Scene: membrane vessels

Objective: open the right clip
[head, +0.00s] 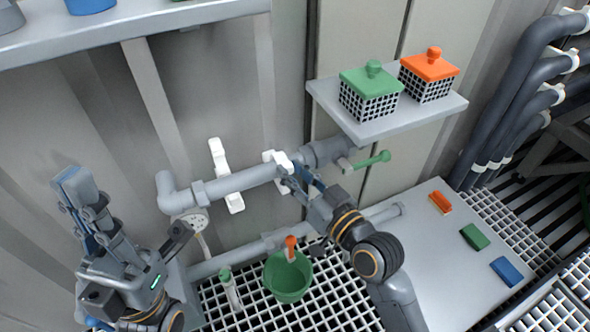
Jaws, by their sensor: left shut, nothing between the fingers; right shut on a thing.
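A grey pipe (244,178) runs across the wall in the head view. The right clip (275,157) is a white piece on the pipe's right part. My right gripper (288,182) is at this clip and shut on it; its fingers hide part of the clip. Another white clip (217,150) sits further left on the pipe, with one white part above the pipe and one below. My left gripper (72,178) is shut and empty, pointing up at the far left, apart from the pipe.
A shelf (424,117) at upper right holds a green-lidded basket (370,92) and an orange-lidded one (429,74). A green valve handle (373,160) is right of the clip. A green bucket (288,279) and a white bottle (231,289) stand below on the grating.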

